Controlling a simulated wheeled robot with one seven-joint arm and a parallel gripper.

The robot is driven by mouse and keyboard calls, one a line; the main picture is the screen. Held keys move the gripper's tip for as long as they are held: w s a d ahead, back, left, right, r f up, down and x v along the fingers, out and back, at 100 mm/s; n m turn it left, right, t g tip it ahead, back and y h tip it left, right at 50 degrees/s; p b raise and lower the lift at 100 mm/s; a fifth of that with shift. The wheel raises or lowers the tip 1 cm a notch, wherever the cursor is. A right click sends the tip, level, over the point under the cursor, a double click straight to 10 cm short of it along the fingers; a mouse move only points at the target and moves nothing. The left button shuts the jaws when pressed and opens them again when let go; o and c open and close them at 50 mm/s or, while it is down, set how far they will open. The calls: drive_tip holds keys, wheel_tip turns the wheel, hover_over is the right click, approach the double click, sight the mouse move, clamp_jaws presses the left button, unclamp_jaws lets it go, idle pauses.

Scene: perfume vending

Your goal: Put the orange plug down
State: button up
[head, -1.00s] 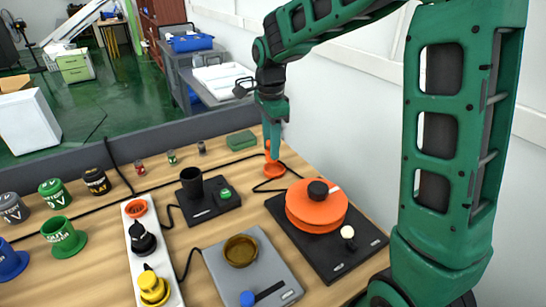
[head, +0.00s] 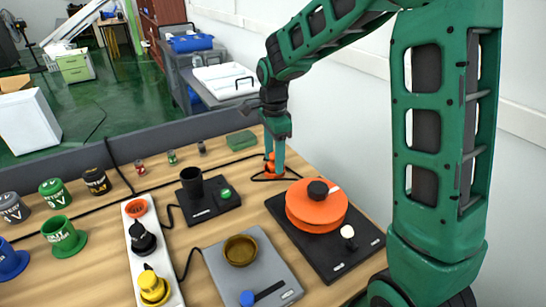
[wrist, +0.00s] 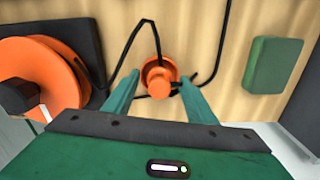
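The orange plug (head: 269,166) is at the back right of the wooden table, partly hidden behind my gripper (head: 277,172) in the head view. In the wrist view the orange plug (wrist: 158,78) shows a round flange and a narrower stem pointing toward the camera, with a black cable by it. The plug appears to rest on the table. My gripper (wrist: 161,80) is open, with one finger on each side of the plug and a small gap visible at each side.
A black base with an orange disc (head: 303,212) stands in front of the plug. A green box (head: 241,140) lies behind it to the left. A black holder with a green button (head: 224,193) is to the left. Black cable loops around the plug. The wall is close on the right.

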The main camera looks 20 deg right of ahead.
wheel_tip(320, 180, up, 12)
drive_tip(key=s+d+n, duration=0.6)
drive_tip(key=s+d, duration=0.8)
drive_tip(key=s, duration=0.3)
drive_tip(key=s+d+f+n, duration=0.1)
drive_tip(key=s+f+n, duration=0.1)
drive_tip(key=s, duration=0.5)
drive_tip(key=s+d+f+n, duration=0.2)
drive_tip(key=s+f+n, duration=0.1)
drive_tip(key=s, duration=0.5)
drive_tip(key=shift+s+d+f, duration=0.2)
drive_tip(key=shift+f, duration=0.55)
drive_tip(key=shift+w, duration=0.1)
drive_tip(key=shift+w+f, duration=0.25)
drive_tip(key=shift+w, duration=0.25)
